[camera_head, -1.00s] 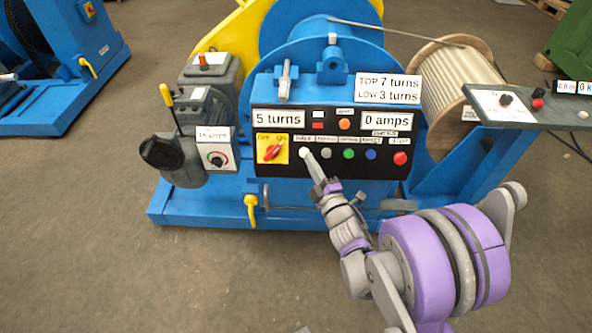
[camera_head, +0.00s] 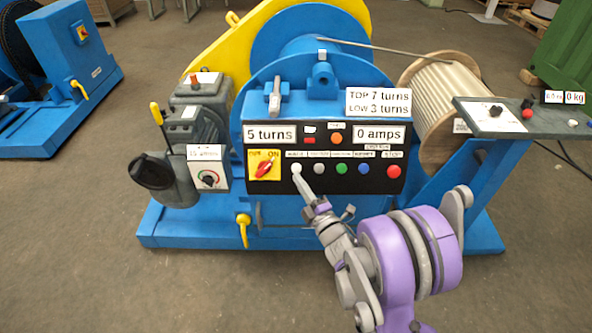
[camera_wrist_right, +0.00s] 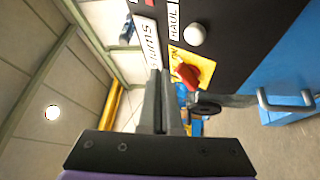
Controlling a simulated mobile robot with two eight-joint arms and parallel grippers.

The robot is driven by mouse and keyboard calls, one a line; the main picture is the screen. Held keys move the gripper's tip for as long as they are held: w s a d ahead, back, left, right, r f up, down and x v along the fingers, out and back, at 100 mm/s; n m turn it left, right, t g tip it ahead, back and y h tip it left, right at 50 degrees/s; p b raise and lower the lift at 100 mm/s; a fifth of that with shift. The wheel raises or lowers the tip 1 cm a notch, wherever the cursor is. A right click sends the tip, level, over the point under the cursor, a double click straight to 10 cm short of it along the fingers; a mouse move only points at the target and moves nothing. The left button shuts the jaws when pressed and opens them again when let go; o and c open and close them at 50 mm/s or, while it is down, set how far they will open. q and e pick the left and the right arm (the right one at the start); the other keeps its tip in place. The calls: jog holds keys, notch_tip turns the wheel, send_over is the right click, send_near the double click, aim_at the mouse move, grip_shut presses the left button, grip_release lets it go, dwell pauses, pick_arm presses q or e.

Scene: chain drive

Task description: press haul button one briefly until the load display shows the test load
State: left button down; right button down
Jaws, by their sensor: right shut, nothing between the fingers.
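The white haul button (camera_head: 296,168) is at the left end of the button row on the black control panel (camera_head: 225,155). In the right wrist view it shows as a white knob (camera_wrist_right: 195,35) beside a label reading HAUL. My right gripper (camera_head: 299,178) is shut and empty, its fingertips just below the white button in the head view. In the wrist view the fingertips (camera_wrist_right: 160,73) appear a little apart from the button; contact is not clear. The load display (camera_head: 574,97) at the far right reads 0 kg. My left gripper is not in view.
The panel also has a red rotary switch (camera_head: 264,167), grey, green and blue buttons, and a red stop button (camera_head: 394,172). Displays read 5 turns (camera_head: 269,134) and 0 amps (camera_head: 379,135). A wooden drum (camera_head: 445,95) stands at the right. The floor in front is open.

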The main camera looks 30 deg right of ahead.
aim_at(294, 165)
jog(key=shift+w+d+f+b, duration=0.2)
jog(key=shift+w+d+f, duration=0.2)
jog(key=shift+w, duration=0.3)
jog(key=shift+w+d+f+b, duration=0.2)
jog(key=shift+w+d+f, duration=0.25)
jog(key=shift+w, duration=0.2)
jog(key=shift+w+d+f+b, duration=0.2)
jog(key=shift+w+d+f, duration=0.2)
jog(key=shift+w, duration=0.3)
dwell(0.5)
jog(key=shift+w+d+f, duration=0.15)
jog(key=shift+w+d, duration=0.05)
jog(key=shift+w, duration=0.1)
jog(key=shift+w+d+f+b, duration=0.25)
jog(key=shift+w+b, duration=0.1)
jog(key=shift+w, duration=0.05)
dwell(0.8)
jog(key=shift+s+r, duration=0.1)
dwell(0.5)
jog(key=shift+s+a+r, duration=0.35)
jog(key=shift+s+a, duration=0.1)
jog(key=shift+s, duration=0.2)
jog(key=s, duration=0.1)
jog(key=s+a+r+p, duration=0.1)
jog(key=s+a+r, duration=0.1)
jog(key=shift+s+a+r, duration=0.1)
jog(key=shift+s+a, duration=0.1)
jog(key=shift+s, duration=0.2)
